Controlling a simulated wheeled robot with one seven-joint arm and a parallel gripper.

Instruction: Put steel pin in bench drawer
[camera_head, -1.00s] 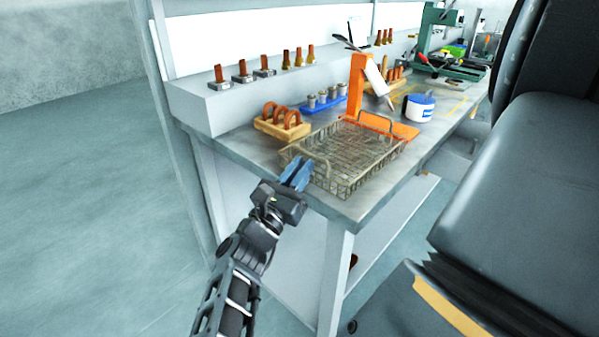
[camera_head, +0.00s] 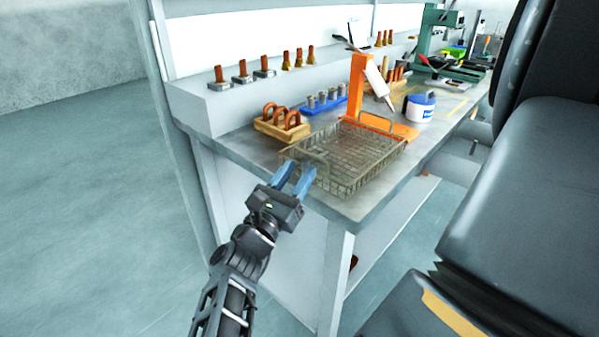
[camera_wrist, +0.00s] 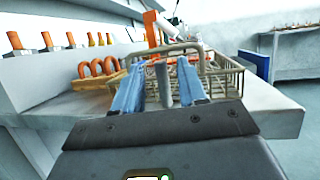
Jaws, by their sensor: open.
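My gripper (camera_head: 294,170) is open at the near left corner of the wire basket (camera_head: 345,187), its blue fingers close to the basket's handle. In the wrist view my gripper (camera_wrist: 159,66) has a grey rod-like shape (camera_wrist: 163,86) between its fingers. I cannot tell whether this is the steel pin or whether a finger touches it. The head view shows no clear pin between the fingers. A pale box-like part that may be the bench drawer (camera_head: 455,170) juts out below the bench's front edge; its inside is not clear.
Behind the basket stand a wooden block with copper rings (camera_head: 282,128), a blue rack of grey cylinders (camera_head: 325,107), an orange stand (camera_head: 357,90) and a white-and-blue tub (camera_head: 419,108). A large dark seat-like object (camera_head: 530,180) fills the right. Floor at left is clear.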

